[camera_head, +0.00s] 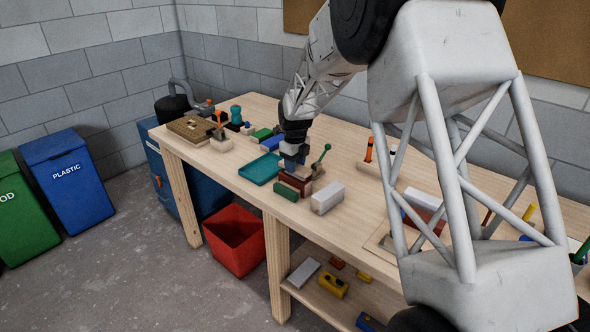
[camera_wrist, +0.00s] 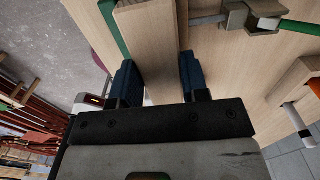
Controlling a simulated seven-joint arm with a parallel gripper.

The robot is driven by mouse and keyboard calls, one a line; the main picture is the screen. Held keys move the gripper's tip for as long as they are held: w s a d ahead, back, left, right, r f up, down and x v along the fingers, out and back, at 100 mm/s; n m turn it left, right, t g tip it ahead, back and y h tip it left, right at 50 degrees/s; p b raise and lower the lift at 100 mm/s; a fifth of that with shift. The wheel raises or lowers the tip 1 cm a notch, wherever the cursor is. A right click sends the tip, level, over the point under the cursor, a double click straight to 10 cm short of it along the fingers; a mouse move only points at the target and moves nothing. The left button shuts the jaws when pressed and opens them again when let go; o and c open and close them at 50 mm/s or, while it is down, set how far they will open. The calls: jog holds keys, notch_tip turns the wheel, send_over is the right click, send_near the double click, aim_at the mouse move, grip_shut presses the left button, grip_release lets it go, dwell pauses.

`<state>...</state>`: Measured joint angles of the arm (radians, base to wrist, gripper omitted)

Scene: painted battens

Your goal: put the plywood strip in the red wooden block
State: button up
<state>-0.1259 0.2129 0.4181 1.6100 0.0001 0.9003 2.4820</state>
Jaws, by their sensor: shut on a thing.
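My gripper (camera_head: 291,158) is over the front middle of the workbench. In the wrist view its two blue fingertips (camera_wrist: 158,82) are closed on the sides of a pale wooden plywood strip (camera_wrist: 155,45). In the head view a dark red block (camera_head: 296,182) sits right below my gripper, behind a green block (camera_head: 286,192). The strip is mostly hidden by the gripper there, and I cannot tell whether it touches the dark red block. Another red piece (camera_head: 424,222) lies farther right, partly behind my arm.
A white block (camera_head: 327,198) stands close to the right. A green-handled tool (camera_head: 321,160) rises just behind it. A teal tray (camera_head: 261,169) lies left of my gripper. The bench's front edge (camera_head: 250,190) is near, with a red bin (camera_head: 235,240) on the floor below.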

jog(key=shift+f, duration=1.1)
jog(key=shift+f, duration=0.15)
jog(key=o, duration=0.9)
jog(key=shift+r, duration=0.2)
notch_tip(320, 180, up, 12)
